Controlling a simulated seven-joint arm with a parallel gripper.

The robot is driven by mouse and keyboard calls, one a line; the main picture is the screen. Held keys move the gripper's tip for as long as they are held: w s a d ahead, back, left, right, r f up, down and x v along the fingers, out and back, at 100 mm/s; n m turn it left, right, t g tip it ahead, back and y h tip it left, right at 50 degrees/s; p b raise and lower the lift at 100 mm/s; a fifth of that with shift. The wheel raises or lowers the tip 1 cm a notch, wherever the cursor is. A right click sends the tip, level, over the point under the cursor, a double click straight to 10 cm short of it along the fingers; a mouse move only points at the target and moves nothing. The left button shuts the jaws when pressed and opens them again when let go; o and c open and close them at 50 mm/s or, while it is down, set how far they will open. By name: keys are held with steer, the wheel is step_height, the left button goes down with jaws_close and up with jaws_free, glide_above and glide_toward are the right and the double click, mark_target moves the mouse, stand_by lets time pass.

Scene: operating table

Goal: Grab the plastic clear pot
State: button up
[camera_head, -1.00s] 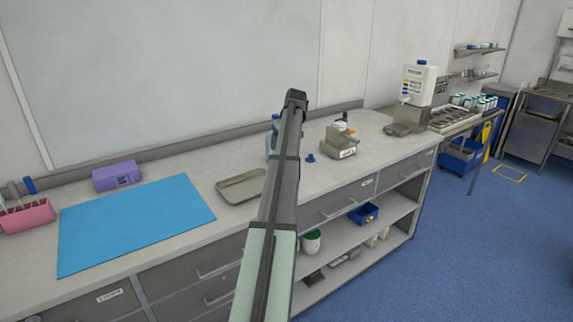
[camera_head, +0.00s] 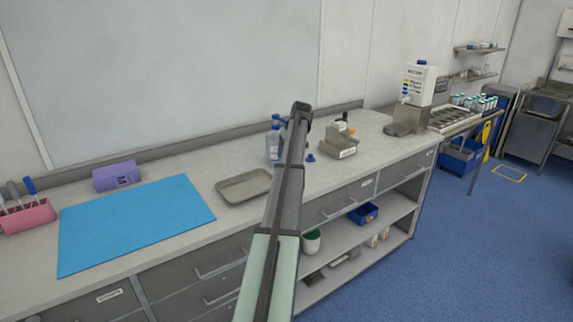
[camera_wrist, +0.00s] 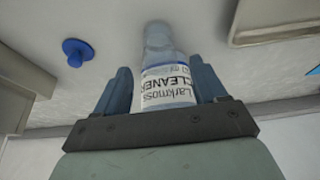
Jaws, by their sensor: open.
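A clear plastic bottle with a white "Larkmoss CLEANER" label and bluish contents is in the wrist view (camera_wrist: 165,75). In the head view the bottle (camera_head: 273,148) stands on the counter just left of my arm, partly covered by it. My gripper (camera_wrist: 163,85) is open, with one blue finger on each side of the bottle. Whether a finger touches it I cannot tell. In the head view my arm hides most of the gripper. A pot with a green lid (camera_head: 311,243) stands on the shelf below; I cannot tell if it is clear.
A shallow metal tray (camera_head: 243,200) lies left of my arm. A small blue knob-shaped piece (camera_head: 310,158) and a grey device (camera_head: 341,143) stand to the right. A blue mat (camera_head: 135,225) and a purple box (camera_head: 117,175) are further left. The wall is close behind.

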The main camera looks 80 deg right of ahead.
steer(key=shift+x, duration=2.55)
steer(key=shift+s+a+f, duration=0.1)
steer(key=shift+s+a, duration=0.05)
steer(key=shift+a, duration=0.05)
steer(key=shift+c, duration=0.2)
steer(key=c, duration=1.1)
